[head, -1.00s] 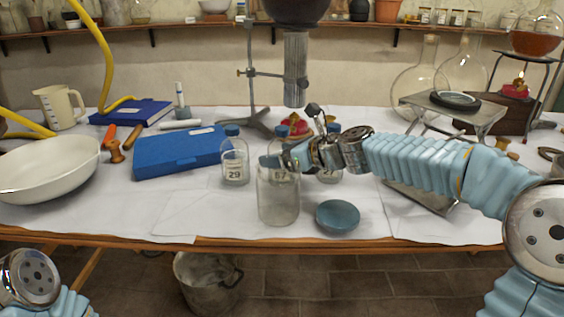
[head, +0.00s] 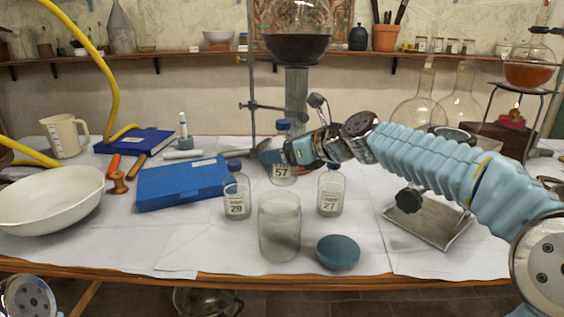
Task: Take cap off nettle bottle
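Three small glass bottles with blue caps stand mid-table: bottle 29 (head: 237,200), bottle 57 (head: 283,172) and bottle 27 (head: 331,192). The words on their labels are too small for me to tell which is nettle. My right gripper (head: 268,152) is in front of the upper part of bottle 57, hiding its neck. That bottle's blue cap (head: 283,125) shows above the gripper. I cannot tell whether the gripper touches the bottle or how far its fingers are apart. My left gripper is out of view; only part of that arm shows at the bottom left corner.
An empty glass jar (head: 279,228) and a small teal bowl (head: 338,252) stand near the front edge. A blue case (head: 183,184) and a white bowl (head: 45,205) are to the left. A metal stand (head: 251,90) with a round flask (head: 297,35) rises behind. A metal tray (head: 432,222) lies right.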

